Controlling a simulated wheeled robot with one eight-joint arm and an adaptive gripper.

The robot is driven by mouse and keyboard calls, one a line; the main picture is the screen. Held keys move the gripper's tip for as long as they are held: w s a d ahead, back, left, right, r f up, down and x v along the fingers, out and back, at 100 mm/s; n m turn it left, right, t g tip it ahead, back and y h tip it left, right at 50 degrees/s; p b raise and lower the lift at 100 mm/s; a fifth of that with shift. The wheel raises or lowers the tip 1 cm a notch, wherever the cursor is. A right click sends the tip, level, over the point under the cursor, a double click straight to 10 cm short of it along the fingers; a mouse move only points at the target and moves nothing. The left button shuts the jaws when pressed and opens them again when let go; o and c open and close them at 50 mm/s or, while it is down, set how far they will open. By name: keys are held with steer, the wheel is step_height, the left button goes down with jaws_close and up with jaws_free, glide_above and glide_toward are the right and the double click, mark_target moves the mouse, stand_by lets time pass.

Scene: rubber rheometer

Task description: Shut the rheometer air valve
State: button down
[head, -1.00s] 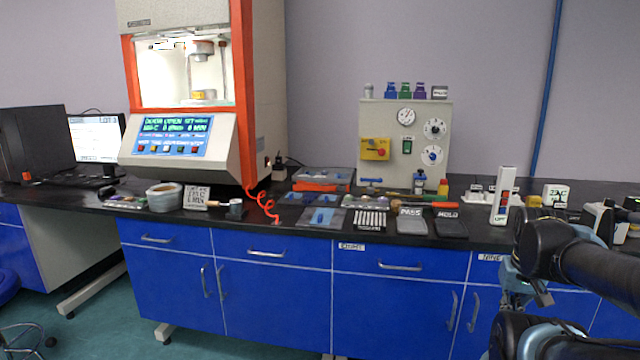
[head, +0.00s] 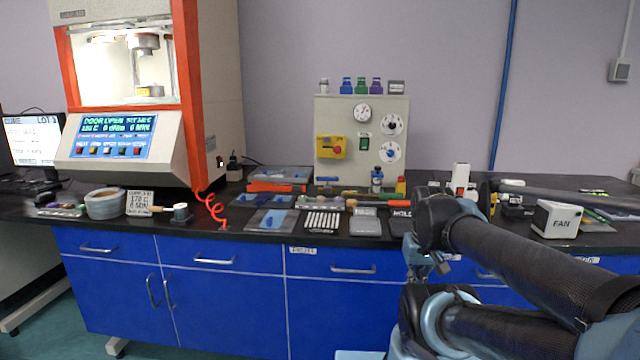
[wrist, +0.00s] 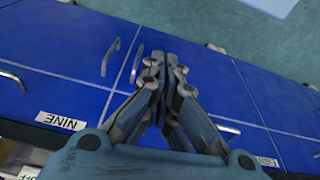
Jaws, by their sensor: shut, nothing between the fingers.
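The rheometer (head: 130,148) stands at the left of the head view, its lit chamber open and its display reading DOOR OPEN. My gripper (wrist: 163,62) is shut and empty in the wrist view, pointing down before the blue cabinet doors, apart from the panel.
The black counter (head: 262,238) holds trays, sample strips and a grey slab in front of the panel. A coiled orange hose (head: 212,208) hangs beside the rheometer. A FAN box (head: 556,219) stands at the right. Blue cabinets (head: 225,305) fill the front below.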

steer(key=w+a+r+n+t, duration=0.1)
steer(key=w+a+r+n, duration=0.1)
steer(key=w+r+n, duration=0.2)
steer(key=w+a+r+n+t+h, duration=0.1)
steer(key=w+a+r+n, duration=0.2)
steer(key=w+n, duration=0.5)
steer(key=w+a+r+n+t, duration=0.1)
steer(key=w+r+n, duration=0.4)
steer(key=w, duration=0.5)
steer(key=shift+w+a+r+n, duration=0.15)
steer(key=shift+a+r+n, duration=0.05)
steer(key=shift+a, duration=0.2)
steer(key=shift+w+a+r+n, duration=0.15)
steer(key=shift+a+r+n, duration=0.05)
steer(key=shift+a, duration=0.2)
steer(key=w+a+r+n+t, duration=0.2)
steer(key=w+a+r+n, duration=0.1)
steer(key=w+a+n, duration=0.7)
steer(key=n+t, duration=0.2)
steer(key=n, duration=0.5)
glide_toward(327, 181)
steer(key=s+a, duration=0.2)
steer(key=s, duration=0.5)
steer(key=shift+y, duration=0.3)
steer(key=x, duration=0.8)
steer(key=shift+w+a+r, duration=0.1)
steer(key=shift+w+a, duration=0.1)
steer(key=shift+w, duration=2.1)
steer(key=shift+d, duration=0.15)
